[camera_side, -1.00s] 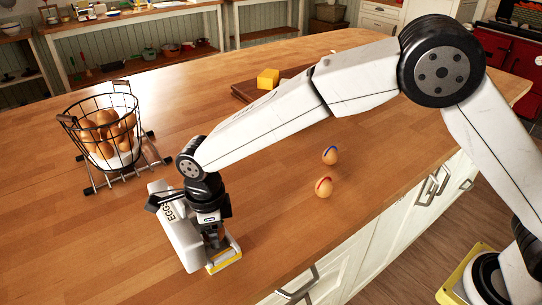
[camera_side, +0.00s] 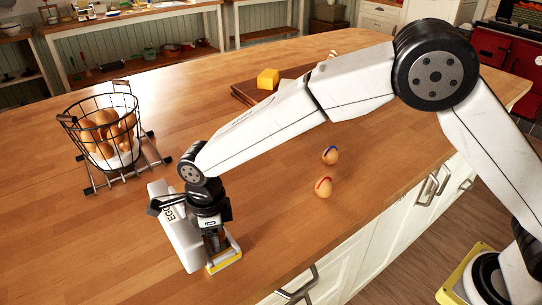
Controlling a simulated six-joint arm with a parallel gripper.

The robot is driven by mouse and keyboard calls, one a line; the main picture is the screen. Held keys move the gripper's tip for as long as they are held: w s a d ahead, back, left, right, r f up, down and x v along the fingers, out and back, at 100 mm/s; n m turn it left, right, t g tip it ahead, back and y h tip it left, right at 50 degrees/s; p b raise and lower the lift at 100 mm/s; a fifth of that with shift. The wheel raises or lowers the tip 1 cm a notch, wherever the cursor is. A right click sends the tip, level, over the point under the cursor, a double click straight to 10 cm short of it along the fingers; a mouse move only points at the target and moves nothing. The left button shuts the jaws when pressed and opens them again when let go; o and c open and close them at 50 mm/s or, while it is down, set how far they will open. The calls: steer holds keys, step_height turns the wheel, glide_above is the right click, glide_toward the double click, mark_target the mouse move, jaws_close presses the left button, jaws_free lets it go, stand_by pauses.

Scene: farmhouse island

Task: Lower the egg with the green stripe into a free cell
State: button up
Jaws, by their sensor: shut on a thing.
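The egg carton (camera_side: 172,227), white with "EGGS" lettering on its raised lid and a yellow front edge, stands on the wooden counter at lower left. My gripper (camera_side: 215,250) points down into the carton, in front of the lid. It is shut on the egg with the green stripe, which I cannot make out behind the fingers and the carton. The cells are hidden too. An egg with a red stripe (camera_side: 323,187) and an egg with a blue stripe (camera_side: 330,155) stand apart on the counter, right of the carton.
A black wire basket of brown eggs (camera_side: 103,135) stands on a metal rack (camera_side: 132,177) behind the carton. A cutting board (camera_side: 244,94) with a yellow block (camera_side: 268,78) lies at the back. The counter between is clear.

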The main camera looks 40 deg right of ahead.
steer(key=shift+f, duration=0.8)
stand_by(0.9)
steer(key=o, duration=1.3)
steer(key=shift+o, duration=0.2)
steer(key=shift+r, duration=3.9)
steer(key=shift+d, duration=0.1)
steer(key=shift+d+n, duration=0.3)
steer(key=shift+d, duration=0.2)
steer(key=s+d+n+t, duration=0.1)
steer(key=s+d+n, duration=0.3)
steer(key=d+n, duration=0.3)
steer(key=s+d+f+n, duration=0.1)
steer(key=s+d+n, duration=0.4)
steer(key=d, duration=0.8)
steer(key=s+d+f+n+t, duration=0.1)
steer(key=s+d+n, duration=0.4)
steer(key=d+n, duration=0.4)
steer(key=shift+d+f+n+t, duration=0.25)
steer(key=shift+d+n+t, duration=0.05)
steer(key=shift+d+n, duration=0.15)
